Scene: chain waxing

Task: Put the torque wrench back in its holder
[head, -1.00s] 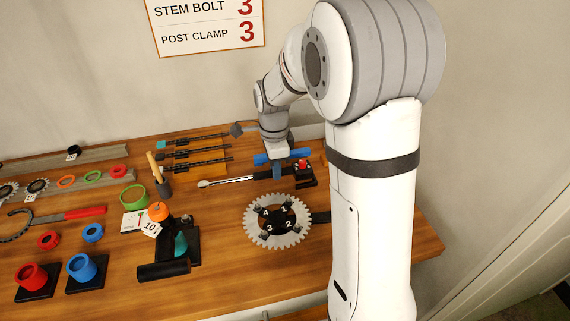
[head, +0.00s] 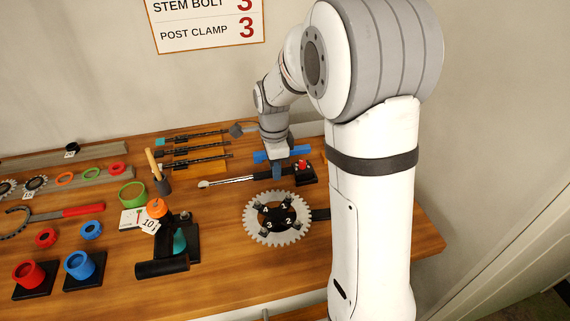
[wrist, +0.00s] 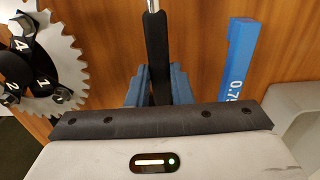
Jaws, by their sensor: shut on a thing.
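The torque wrench (head: 232,181) lies roughly level above or on the wooden bench, with its silver shaft and pale head pointing left in the head view. My gripper (head: 277,172) is shut on its black handle (wrist: 158,60). In the wrist view the blue fingers press on both sides of the handle, and the silver shaft runs out of the top edge. I cannot tell whether the wrench touches the bench. A black block with a red part (head: 303,172) stands just right of my gripper; I cannot tell whether it is the holder.
A toothed chainring (head: 250,229) on a numbered black mount stands in front of the gripper. A blue bar marked 0.75 (wrist: 238,60) lies close beside the handle. A green ring (head: 132,194) and a black clamp stand (head: 163,268) are to the left. Bare bench (head: 225,285) shows in front.

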